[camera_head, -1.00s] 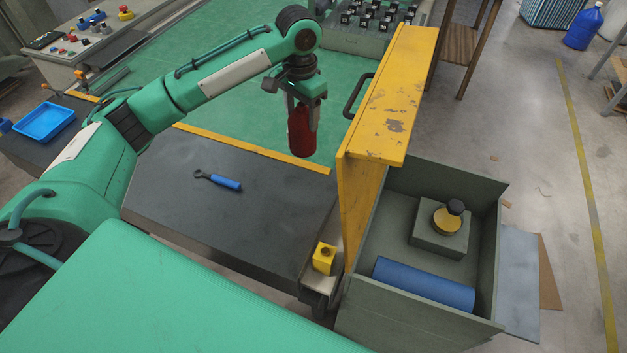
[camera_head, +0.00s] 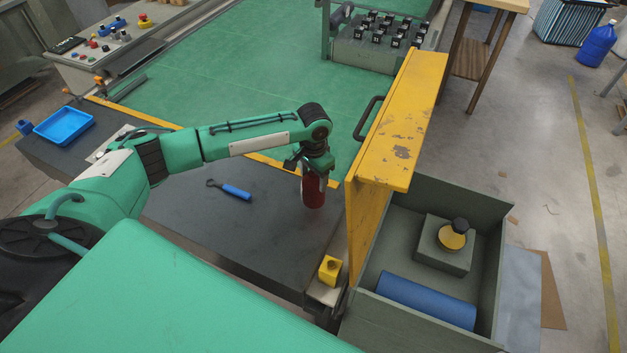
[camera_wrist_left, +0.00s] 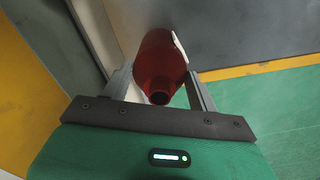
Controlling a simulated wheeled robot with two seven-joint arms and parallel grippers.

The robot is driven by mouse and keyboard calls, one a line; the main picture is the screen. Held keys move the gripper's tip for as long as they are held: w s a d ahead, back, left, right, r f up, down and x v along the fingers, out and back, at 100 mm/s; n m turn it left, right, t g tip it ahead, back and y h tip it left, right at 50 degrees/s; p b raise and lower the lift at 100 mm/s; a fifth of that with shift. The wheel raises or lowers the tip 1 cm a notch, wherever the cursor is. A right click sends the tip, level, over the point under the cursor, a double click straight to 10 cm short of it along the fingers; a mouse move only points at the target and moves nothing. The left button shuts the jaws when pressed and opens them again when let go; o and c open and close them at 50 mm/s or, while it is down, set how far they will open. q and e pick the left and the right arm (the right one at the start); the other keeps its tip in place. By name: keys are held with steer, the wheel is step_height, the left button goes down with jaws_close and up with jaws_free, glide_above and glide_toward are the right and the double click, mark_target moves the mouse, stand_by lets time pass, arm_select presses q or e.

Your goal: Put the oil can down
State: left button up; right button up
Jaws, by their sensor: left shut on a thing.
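My left gripper (camera_head: 313,172) is shut on a red can (camera_head: 313,192), the oil can, near the right end of the dark bench top (camera_head: 250,225). The can hangs upright below the gripper, beside the yellow panel (camera_head: 395,130). In the left wrist view the red can (camera_wrist_left: 160,66) sits between the two fingers, with its dark round opening toward the camera. Whether its base touches the bench top I cannot tell. My right gripper is not in view.
A blue-handled tool (camera_head: 236,192) lies on the bench left of the can. A yellow block (camera_head: 329,269) is at the bench's right end. Right of the panel, an open grey box (camera_head: 420,325) holds a blue roll (camera_head: 425,300). A blue tray (camera_head: 64,125) is far left.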

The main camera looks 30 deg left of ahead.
arm_select(q)
step_height(320, 180, down, 2)
steer(key=shift+f, duration=0.5)
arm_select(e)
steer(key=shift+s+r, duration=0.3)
arm_select(q)
steer(key=o, duration=1.5)
steer(key=shift+f, duration=0.1)
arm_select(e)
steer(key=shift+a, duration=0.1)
